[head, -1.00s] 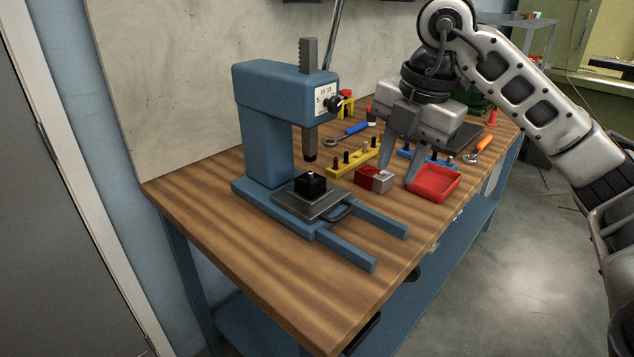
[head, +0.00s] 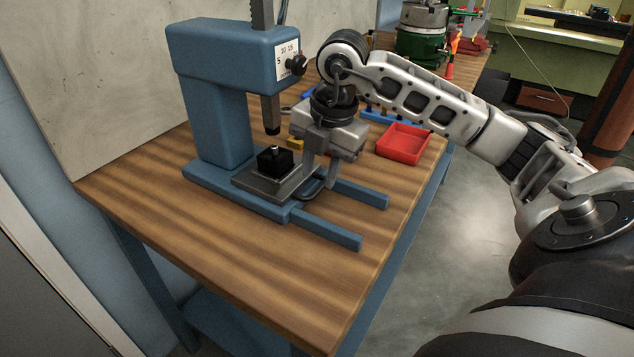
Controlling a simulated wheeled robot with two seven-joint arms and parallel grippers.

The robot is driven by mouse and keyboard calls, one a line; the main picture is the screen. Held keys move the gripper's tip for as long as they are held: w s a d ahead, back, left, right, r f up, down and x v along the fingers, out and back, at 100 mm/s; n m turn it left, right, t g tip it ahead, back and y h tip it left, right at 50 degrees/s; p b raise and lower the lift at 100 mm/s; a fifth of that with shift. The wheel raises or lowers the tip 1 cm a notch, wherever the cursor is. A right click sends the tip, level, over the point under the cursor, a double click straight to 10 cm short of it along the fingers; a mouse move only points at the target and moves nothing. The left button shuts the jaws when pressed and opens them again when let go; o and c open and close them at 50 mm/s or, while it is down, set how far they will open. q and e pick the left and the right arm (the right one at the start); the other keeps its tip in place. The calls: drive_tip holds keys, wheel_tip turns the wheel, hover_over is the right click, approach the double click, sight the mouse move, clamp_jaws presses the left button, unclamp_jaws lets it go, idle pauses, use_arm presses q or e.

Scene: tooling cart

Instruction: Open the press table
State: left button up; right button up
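The blue press (head: 215,120) stands on the wooden bench, with its ram (head: 270,115) raised above the table. The press table (head: 262,188) is a grey sliding plate between two blue rails, carrying a black block (head: 275,159) with a small stub on top. A dark loop handle (head: 314,190) is at the plate's front edge. My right gripper (head: 318,182) points down at this handle, with its fingers apart and close to the handle bar. I cannot tell whether they touch it. My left gripper is not in view.
The press's two base rails (head: 345,190) stick out toward the bench front. A red tray (head: 403,143) lies right of my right gripper. Behind are blue and yellow holders, partly hidden by my arm, and a green machine (head: 420,45). The bench front (head: 270,280) is clear.

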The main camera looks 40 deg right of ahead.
sight(315, 191)
drive_tip(key=shift+w+a+f, duration=0.1)
drive_tip(key=shift+w+f, duration=0.05)
drive_tip(key=shift+f, duration=0.7)
drive_tip(key=shift+w+f, duration=0.15)
drive_tip(key=shift+f, duration=0.65)
